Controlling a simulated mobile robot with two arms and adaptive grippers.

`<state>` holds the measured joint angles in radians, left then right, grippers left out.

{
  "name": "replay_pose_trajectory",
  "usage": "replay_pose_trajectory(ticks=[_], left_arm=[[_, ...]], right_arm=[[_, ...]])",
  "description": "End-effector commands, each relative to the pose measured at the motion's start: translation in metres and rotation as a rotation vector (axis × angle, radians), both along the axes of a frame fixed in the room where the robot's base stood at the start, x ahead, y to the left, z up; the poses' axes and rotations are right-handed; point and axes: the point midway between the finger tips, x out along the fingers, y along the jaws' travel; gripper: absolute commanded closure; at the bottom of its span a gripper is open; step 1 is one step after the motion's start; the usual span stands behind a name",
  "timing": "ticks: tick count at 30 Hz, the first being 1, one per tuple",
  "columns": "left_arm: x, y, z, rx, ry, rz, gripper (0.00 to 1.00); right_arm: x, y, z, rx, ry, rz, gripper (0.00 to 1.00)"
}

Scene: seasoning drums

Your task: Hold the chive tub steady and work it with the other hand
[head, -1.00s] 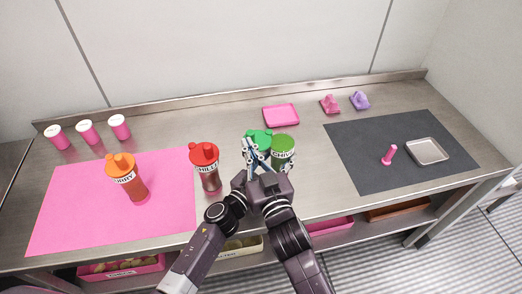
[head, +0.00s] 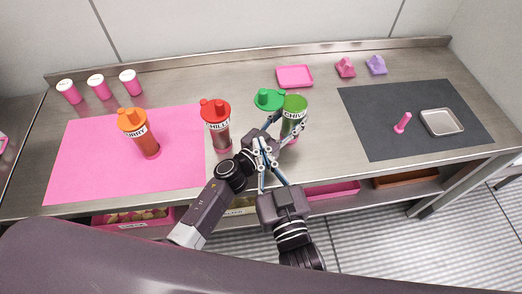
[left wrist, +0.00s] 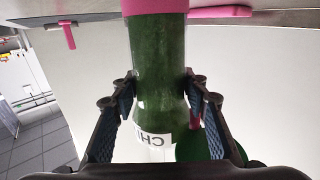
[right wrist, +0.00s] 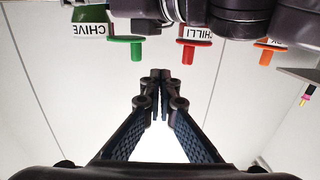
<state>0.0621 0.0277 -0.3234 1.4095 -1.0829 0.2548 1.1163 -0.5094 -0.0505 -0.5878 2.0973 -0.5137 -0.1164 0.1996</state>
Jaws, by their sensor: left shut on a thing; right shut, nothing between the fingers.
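The chive tub (head: 294,112) stands upright near the front middle of the table, with a white label and a pink base. My left gripper (head: 284,128) is shut around its body; the left wrist view shows the tub (left wrist: 158,60) between both fingers. A green lid disc (head: 269,99) with a knob sits at the left of the tub's top, at rim height. How it is joined to the tub is unclear. My right gripper (head: 262,147) is shut and empty, in front of the lid and apart from it. The right wrist view shows its fingertips (right wrist: 160,76) together.
The red-topped chilli tub (head: 216,125) stands close on the left, and the orange-topped tub (head: 139,132) on a pink mat (head: 90,165). A pink tray (head: 295,76) lies behind. A dark mat (head: 375,125) on the right holds a pink peg (head: 403,122) and a metal tray (head: 442,122).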

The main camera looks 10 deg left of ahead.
Motion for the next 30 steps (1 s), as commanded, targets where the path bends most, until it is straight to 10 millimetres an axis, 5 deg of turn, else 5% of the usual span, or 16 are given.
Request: replay_pose_trajectory(ticks=[13,14,19,30], left_arm=[[-0.0002,-0.0001,-0.0002,0.000,0.000,0.000,0.92],[-0.0002,-0.0001,-0.0002,0.000,0.000,0.000,0.58],[-0.0001,0.0000,-0.0001,0.000,0.000,0.000,0.39],[-0.0041,0.0029,-0.0011,0.002,0.001,0.000,0.38]], right_arm=[[-0.0104,-0.0018,0.0002,-0.001,0.000,0.000,1.00],[-0.0104,-0.0018,0.0001,-0.001,0.000,0.000,1.00],[-0.0102,-0.0018,0.0001,-0.001,0.000,0.000,1.00],[-0.0100,-0.0017,0.0001,-0.001,0.000,0.000,1.00]])
